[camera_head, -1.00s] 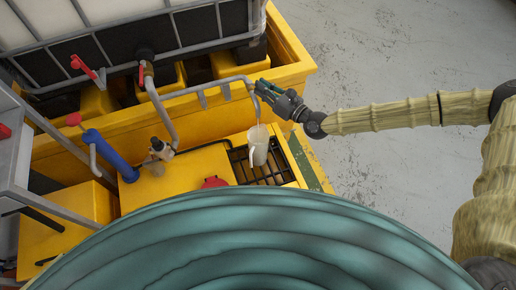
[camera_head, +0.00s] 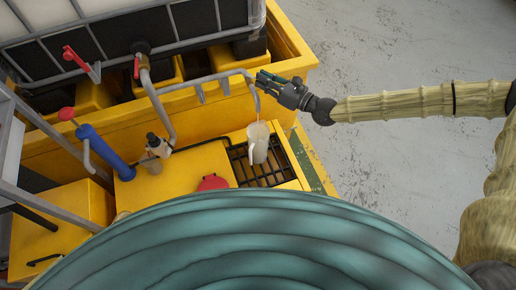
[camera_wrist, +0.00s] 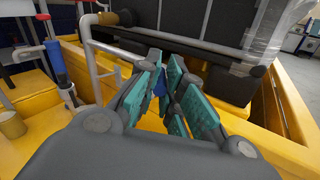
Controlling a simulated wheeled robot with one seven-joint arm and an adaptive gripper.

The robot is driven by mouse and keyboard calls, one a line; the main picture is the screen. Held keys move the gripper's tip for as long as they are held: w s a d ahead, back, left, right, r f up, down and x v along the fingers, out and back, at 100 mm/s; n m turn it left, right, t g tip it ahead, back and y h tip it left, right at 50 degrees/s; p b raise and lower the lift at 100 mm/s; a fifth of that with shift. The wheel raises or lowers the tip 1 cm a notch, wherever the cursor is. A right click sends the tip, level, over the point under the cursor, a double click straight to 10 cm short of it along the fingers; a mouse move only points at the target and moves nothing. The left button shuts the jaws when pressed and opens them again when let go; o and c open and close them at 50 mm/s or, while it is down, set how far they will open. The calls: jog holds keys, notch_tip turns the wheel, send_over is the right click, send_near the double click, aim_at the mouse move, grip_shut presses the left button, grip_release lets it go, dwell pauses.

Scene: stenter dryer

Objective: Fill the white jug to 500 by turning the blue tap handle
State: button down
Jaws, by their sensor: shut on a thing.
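The white jug (camera_head: 260,152) stands upright on a black grate (camera_head: 279,177), below the end of a grey pipe (camera_head: 205,82). A thin pale streak, which looks like water, runs from the spout towards the jug's mouth. The level inside and any marks are too small to read. My gripper (camera_head: 268,80) is at the pipe's end, above the jug. In the wrist view its teal fingers (camera_wrist: 166,90) are closed around the blue tap handle (camera_wrist: 160,82), of which only a small part shows between them.
A large caged tank (camera_head: 120,40) stands behind in a yellow basin (camera_head: 290,50). A blue cylinder with a red knob (camera_head: 105,152), a small bottle (camera_head: 156,143) and a beige cup (camera_head: 151,163) are at left. The floor at right is clear.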

jog(key=shift+w+d+f+n+g+y+b, duration=0.15)
jog(key=shift+f+n+g+y+b, duration=0.3)
jog(key=shift+b, duration=0.85)
jog(key=shift+w+d+f+n+g+y+b, duration=0.2)
jog(key=shift+g+b, duration=0.35)
jog(key=shift+b, duration=0.7)
jog(key=shift+s+a+r, duration=0.1)
jog(key=shift+r, duration=0.2)
jog(key=shift+f+b, duration=0.1)
jog(key=shift+b, duration=0.35)
dwell(0.6)
jog(key=g+b, duration=0.1)
jog(key=b, duration=0.1)
jog(key=n+g+b, duration=0.1)
jog(key=shift+w+f+n+y+b, duration=0.1)
jog(key=shift+w+n+y+b, duration=0.15)
jog(key=shift+w+y+b, duration=0.15)
jog(key=shift+w+d+r+n+g+y, duration=0.1)
jog(key=shift+w+n+g, duration=0.15)
jog(key=shift+n+g, duration=0.35)
jog(key=shift+w+d+r+n+g+y, duration=0.15)
jog(key=shift+w+n+g, duration=0.15)
jog(key=shift+g, duration=0.65)
jog(key=shift+w+d+n+g+y, duration=0.1)
jog(key=shift+w+n+g, duration=0.1)
jog(key=shift+n+g, duration=0.45)
jog(key=shift+w+a+g, duration=0.1)
jog(key=shift+g, duration=0.2)
